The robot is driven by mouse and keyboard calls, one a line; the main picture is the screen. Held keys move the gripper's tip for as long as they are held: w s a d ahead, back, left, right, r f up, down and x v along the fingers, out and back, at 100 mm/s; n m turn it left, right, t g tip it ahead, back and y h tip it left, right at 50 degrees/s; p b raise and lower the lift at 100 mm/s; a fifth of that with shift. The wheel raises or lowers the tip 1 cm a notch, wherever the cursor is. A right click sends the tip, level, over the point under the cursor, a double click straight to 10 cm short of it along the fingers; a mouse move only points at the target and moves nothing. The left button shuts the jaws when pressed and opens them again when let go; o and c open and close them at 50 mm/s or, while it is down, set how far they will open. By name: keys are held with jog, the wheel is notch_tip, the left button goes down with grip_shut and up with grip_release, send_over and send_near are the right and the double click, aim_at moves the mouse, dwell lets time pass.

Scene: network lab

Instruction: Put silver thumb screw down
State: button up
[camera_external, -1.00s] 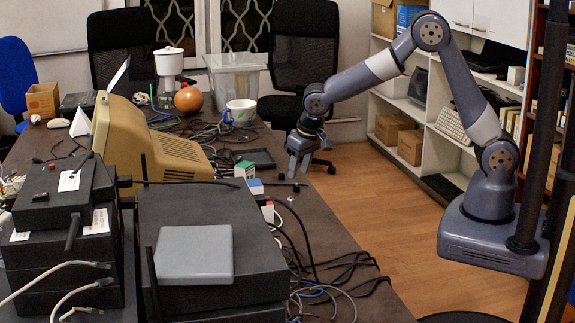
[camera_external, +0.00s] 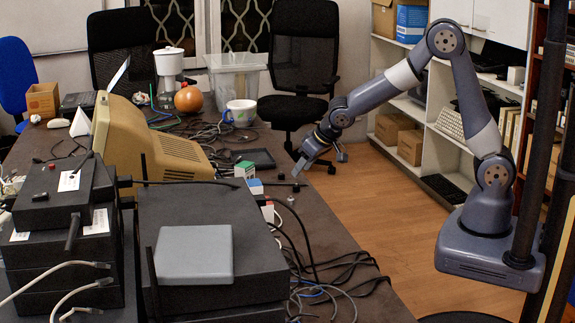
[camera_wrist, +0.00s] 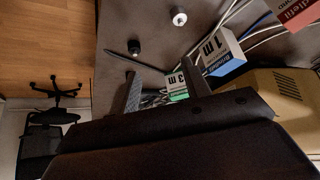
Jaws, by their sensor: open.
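A silver thumb screw (camera_wrist: 179,16) stands on the dark table at the top of the wrist view. It is beyond my fingertips and apart from them. A similar black thumb screw (camera_wrist: 134,46) stands to its left. In the external view, a small pale spot on the table (camera_external: 291,199) looks like the silver screw, but it is too small to be sure. My gripper (camera_wrist: 162,82) is open, and I see nothing held between its fingers. In the external view my gripper (camera_external: 299,167) is tilted down-left near the table's right edge.
Cable boxes, one marked 1m (camera_wrist: 217,50) and one marked 3m (camera_wrist: 180,85), lie close to my fingers. A black flat tray (camera_external: 255,158) and a beige monitor (camera_external: 155,140) are left of the gripper. Tangled cables (camera_external: 340,275) lie in front. Wooden floor is right of the table.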

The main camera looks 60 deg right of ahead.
aim_at(292, 199)
jog(key=s+d+f+n+t+y+b, duration=0.1)
jog(key=b, duration=0.1)
jog(key=s+d+f+n+t+b, duration=0.1)
jog(key=f+t+b, duration=0.1)
jog(key=shift+d+f+n+y+b, duration=0.25)
jog(key=shift+d+n+y+b, duration=0.05)
jog(key=shift+d+y+b, duration=0.1)
jog(key=s+a+f+n+t+y+b, duration=0.1)
jog(key=s+a+n+t+y+b, duration=0.1)
jog(key=s+n+t+y+b, duration=0.25)
jog(key=shift+m+g, duration=0.45)
jog(key=shift+g, duration=0.5)
jog(key=x, duration=0.3)
jog(key=b+x, duration=0.1)
jog(key=x, duration=0.2)
jog(key=f+b+x, duration=0.1)
jog(key=x, duration=0.2)
jog(key=shift+s+a, duration=0.15)
jog(key=shift+s, duration=0.15)
jog(key=shift+r, duration=0.1)
grip_shut()
